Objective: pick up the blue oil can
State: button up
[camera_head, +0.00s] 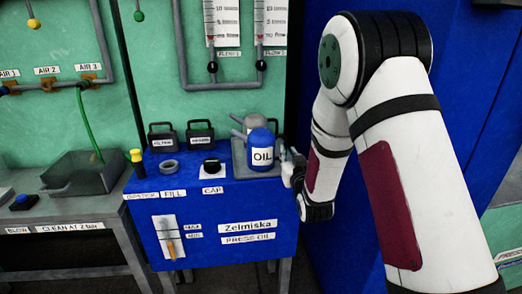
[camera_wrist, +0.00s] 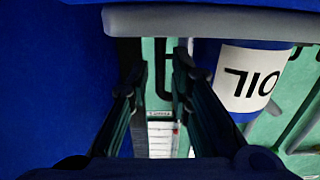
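The blue oil can (camera_head: 261,139) with a white OIL label stands upright in a grey tray (camera_head: 238,160) on top of the blue press oil cabinet (camera_head: 225,190). My gripper (camera_head: 288,163) is just to the right of the can, partly hidden by its own arm. In the wrist view my gripper (camera_wrist: 160,68) has its two fingers apart with nothing between them. There the can (camera_wrist: 215,58) appears upside down, to the right of the right finger and outside the gap. Whether that finger touches the can is not clear.
Two black-handled containers (camera_head: 200,135), a black cap (camera_head: 212,166) and a dark ring (camera_head: 169,167) are on the cabinet to the left. A blue wall panel (camera_head: 312,70) rises at the right.

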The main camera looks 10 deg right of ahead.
aim_at(286, 147)
jog(key=w, duration=0.4)
grip_shut()
jog(key=shift+r, duration=0.25)
